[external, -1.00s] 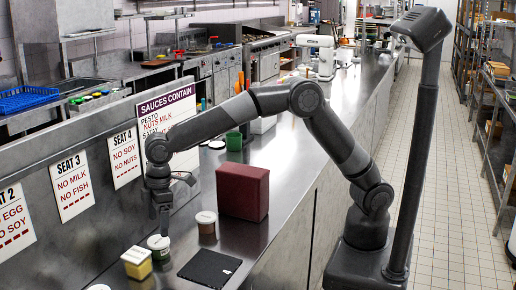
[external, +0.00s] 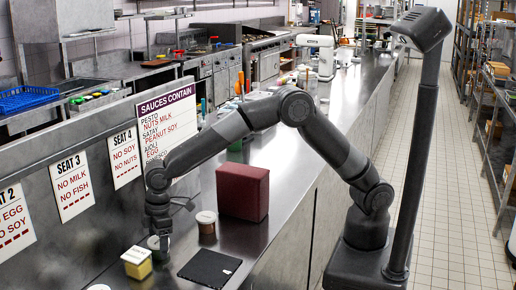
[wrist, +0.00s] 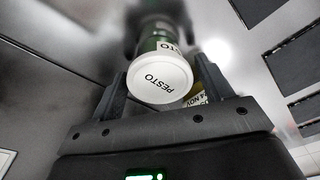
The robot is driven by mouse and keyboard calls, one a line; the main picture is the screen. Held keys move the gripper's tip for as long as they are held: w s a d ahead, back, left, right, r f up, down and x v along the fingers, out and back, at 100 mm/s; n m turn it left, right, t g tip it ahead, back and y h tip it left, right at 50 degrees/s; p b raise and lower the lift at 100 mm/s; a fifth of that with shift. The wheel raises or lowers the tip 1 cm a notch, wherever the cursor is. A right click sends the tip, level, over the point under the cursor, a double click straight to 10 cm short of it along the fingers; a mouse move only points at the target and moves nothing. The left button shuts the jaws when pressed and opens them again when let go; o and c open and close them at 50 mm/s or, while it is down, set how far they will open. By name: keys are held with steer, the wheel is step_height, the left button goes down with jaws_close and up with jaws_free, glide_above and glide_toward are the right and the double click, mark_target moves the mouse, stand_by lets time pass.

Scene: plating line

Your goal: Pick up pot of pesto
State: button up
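The pot of pesto (wrist: 160,77) is a green pot with a white lid reading "PESTO". In the wrist view its lid lies between the two fingers of my gripper (wrist: 160,72), one finger on each side and close to the rim. The fingers are spread wide and look open; I cannot tell whether either touches the pot. In the external view my gripper (external: 160,240) is down at the pot of pesto (external: 154,243), which stands on the steel counter and is partly hidden by the gripper.
A yellow pot with a white lid (external: 137,264) stands close by at the front left. A brown pot with a white lid (external: 207,225) and a dark red box (external: 243,192) stand to the right. A black mat (external: 209,268) lies in front. An allergen sign (external: 165,122) is behind.

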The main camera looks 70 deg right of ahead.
steer(key=c, duration=0.8)
steer(key=shift+o, duration=0.2)
